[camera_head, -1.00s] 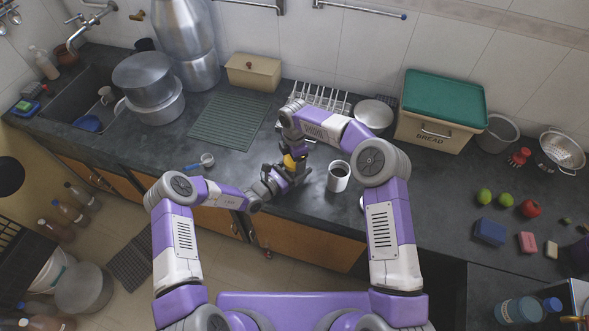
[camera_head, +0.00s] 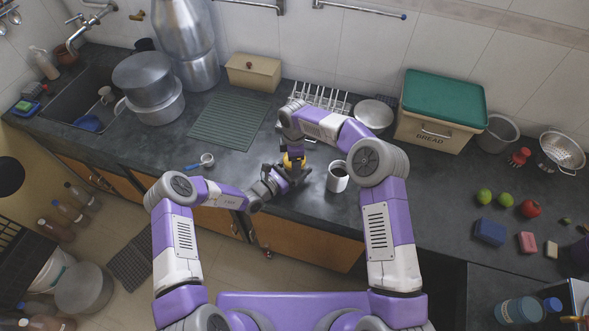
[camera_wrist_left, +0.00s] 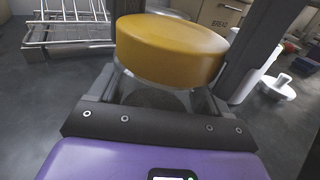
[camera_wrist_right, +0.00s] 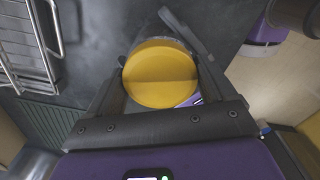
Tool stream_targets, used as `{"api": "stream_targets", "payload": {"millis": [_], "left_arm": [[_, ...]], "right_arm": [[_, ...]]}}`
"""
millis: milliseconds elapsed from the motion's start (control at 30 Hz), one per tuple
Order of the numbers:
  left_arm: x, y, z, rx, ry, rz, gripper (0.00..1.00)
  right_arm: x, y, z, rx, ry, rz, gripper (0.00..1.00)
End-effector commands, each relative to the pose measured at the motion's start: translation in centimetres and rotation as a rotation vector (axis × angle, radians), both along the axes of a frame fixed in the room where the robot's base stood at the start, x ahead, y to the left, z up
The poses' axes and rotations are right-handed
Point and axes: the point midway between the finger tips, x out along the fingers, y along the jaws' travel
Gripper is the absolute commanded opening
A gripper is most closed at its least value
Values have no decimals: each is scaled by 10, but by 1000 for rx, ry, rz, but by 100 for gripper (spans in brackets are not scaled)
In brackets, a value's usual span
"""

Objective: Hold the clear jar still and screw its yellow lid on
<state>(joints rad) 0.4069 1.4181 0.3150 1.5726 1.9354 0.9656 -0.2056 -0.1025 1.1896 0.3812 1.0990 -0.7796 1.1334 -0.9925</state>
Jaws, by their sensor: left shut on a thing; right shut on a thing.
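My left gripper (camera_head: 283,178) is shut on the jar from the side, below the lid. My right gripper (camera_head: 295,154) comes down from above and is shut on the lid. The right wrist view shows the lid's round top (camera_wrist_right: 160,74) between its fingers. In the head view the lid (camera_head: 290,162) is partly covered and the jar is mostly hidden by my grippers. How tightly the lid is seated cannot be told.
A white mug (camera_head: 338,178) of dark liquid stands close on the right. A wire dish rack (camera_head: 320,97) and green ribbed mat (camera_head: 229,119) are behind. A small white, blue-ended thing (camera_head: 206,159) lies left. The counter's front edge is near.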

Motion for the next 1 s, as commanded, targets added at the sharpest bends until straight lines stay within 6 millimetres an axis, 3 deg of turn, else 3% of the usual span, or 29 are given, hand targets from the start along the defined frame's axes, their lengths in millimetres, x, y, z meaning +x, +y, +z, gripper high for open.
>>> {"api": "stream_targets", "payload": {"millis": [333,367,467,767,1000], "left_arm": [[-1,-1,0,2,-1,-4,0],[-1,-1,0,2,-1,-4,0],[-1,-1,0,1,0,-4,0],[0,-1,0,1,-1,-2,0],[0,0,0,1,-1,-1,0]], "right_arm": [[-1,1,0,0,2,8,47],[-1,1,0,0,2,8,85],[-1,1,0,0,2,6,100],[0,1,4,0,0,2,100],[0,0,33,0,-2,2,100]]}}
